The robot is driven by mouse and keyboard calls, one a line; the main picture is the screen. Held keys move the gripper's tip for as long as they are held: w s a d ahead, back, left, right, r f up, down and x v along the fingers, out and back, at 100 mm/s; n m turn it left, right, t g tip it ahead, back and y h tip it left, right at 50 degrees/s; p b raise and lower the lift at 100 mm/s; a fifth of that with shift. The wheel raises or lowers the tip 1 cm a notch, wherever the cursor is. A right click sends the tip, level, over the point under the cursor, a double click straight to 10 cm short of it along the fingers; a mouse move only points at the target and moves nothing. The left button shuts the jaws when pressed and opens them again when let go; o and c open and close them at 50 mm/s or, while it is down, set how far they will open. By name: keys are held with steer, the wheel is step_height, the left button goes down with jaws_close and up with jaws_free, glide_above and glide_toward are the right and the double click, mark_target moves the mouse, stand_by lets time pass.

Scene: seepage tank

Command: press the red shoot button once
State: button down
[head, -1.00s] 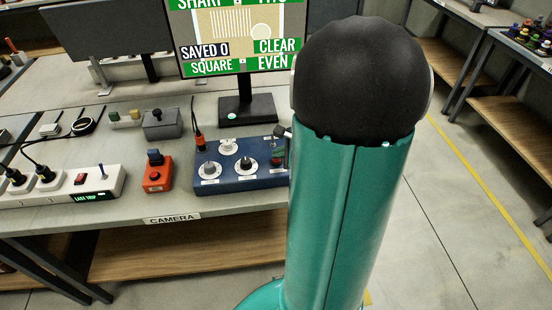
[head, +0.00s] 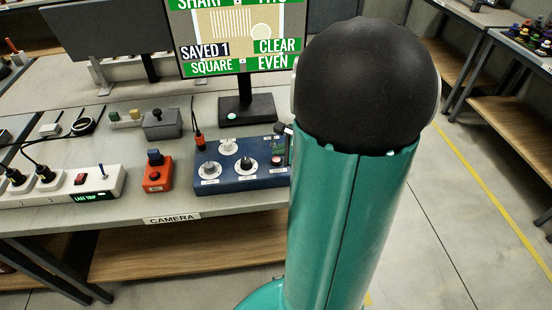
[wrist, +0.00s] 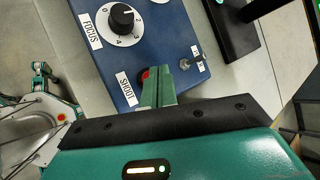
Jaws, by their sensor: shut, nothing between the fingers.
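The red shoot button (wrist: 146,74) sits on the blue control box (wrist: 118,55) beside the SHOOT label (wrist: 126,88) in the wrist view. My gripper (wrist: 163,74) is shut and empty, with its green fingers partly covering the button. I cannot tell from this view whether the tips touch it. In the head view the button (head: 277,160) is visible at the right of the box (head: 225,180), and my arm hides the box's right edge. The monitor (head: 225,35) behind the box reads SAVED 1, CLEAR, EVEN and SQUARE.
The box also carries several dials, including the focus dial (wrist: 122,17), and a toggle switch (wrist: 192,58). An orange button box (head: 157,174), a grey joystick box (head: 162,124) and a white power strip (head: 70,187) stand left on the bench (head: 130,207).

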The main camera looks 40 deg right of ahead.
mark_target(280, 161)
steer(key=shift+r, duration=0.1)
steer(key=shift+r, duration=2.9)
steer(key=s+a+r+n+g+y, duration=0.1)
steer(key=a+r+n, duration=0.2)
steer(key=a+n, duration=0.45)
steer(key=a+r+n+g+y, duration=0.1)
steer(key=a+r+n+g, duration=0.3)
steer(key=a, duration=0.7)
steer(key=s+a+r+n+t+h, duration=0.1)
steer(key=s+a+r+n+h, duration=0.1)
steer(key=s+a+n, duration=0.6)
steer(key=n+h, duration=0.1)
steer(key=n, duration=0.5)
steer(key=shift+s+a+r, duration=0.2)
steer(key=shift+s+a, duration=0.1)
steer(key=shift+a, duration=0.1)
